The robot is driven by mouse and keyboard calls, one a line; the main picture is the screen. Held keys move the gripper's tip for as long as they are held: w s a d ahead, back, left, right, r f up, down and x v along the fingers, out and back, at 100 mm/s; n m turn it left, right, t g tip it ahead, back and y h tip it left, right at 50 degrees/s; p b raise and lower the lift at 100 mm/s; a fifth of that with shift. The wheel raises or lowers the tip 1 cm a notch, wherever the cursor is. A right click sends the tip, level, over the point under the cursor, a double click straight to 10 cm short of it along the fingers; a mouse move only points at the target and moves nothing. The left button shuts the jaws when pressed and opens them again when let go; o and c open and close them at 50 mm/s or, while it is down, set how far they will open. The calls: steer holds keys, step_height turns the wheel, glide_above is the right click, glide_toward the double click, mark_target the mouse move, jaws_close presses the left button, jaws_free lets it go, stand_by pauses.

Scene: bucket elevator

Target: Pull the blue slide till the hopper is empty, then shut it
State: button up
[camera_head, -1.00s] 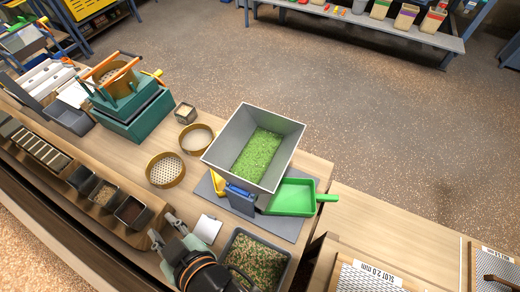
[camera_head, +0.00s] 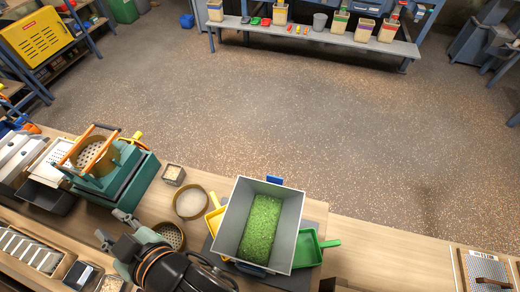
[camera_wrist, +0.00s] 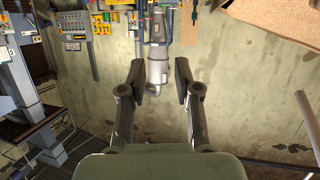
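The grey square hopper (camera_head: 290,228) stands on the bench, with green grain (camera_head: 260,226) covering its floor. A blue piece (camera_head: 275,181) sticks out behind its far rim. Another blue part (camera_head: 250,269) shows low at its near side, partly hidden by the hopper. I cannot tell which of them is the slide, or how far it is pulled. My gripper (camera_head: 113,227) is to the left of the hopper, apart from it. In the wrist view my gripper (camera_wrist: 158,68) is open and empty, its fingers facing a wall.
A green scoop (camera_head: 310,249) lies right of the hopper and a yellow scoop (camera_head: 214,217) left of it. Round sieves (camera_head: 190,203) and a teal sieve machine (camera_head: 115,182) stand farther left. Bare bench lies to the right, before a framed mesh panel (camera_head: 485,267).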

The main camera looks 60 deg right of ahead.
steer(key=w+d+r+g+h+p, duration=0.1)
steer(key=w+d+r+p, duration=0.1)
steer(key=d, duration=0.3)
steer(key=w+d+r+p, duration=0.2)
steer(key=w+d+p, duration=0.1)
steer(key=d, duration=0.2)
steer(key=s+d+f+g+h, duration=0.1)
steer(key=s+d+f+g, duration=0.15)
steer(key=d+f, duration=0.45)
steer(key=s+d+f+n+g+y, duration=0.2)
steer(key=s+d+f+g+y, duration=0.35)
steer(key=s+d+f, duration=1.45)
steer(key=shift+g+h, duration=0.6)
steer(key=shift+h, duration=0.35)
steer(key=x, duration=0.3)
steer(key=s+b+x, duration=0.1)
steer(key=x, duration=0.1)
steer(key=shift+w+d+f, duration=0.1)
steer(key=shift+d+f, duration=0.15)
steer(key=shift+f, duration=0.05)
steer(key=shift+c, duration=0.3)
jaws_close()
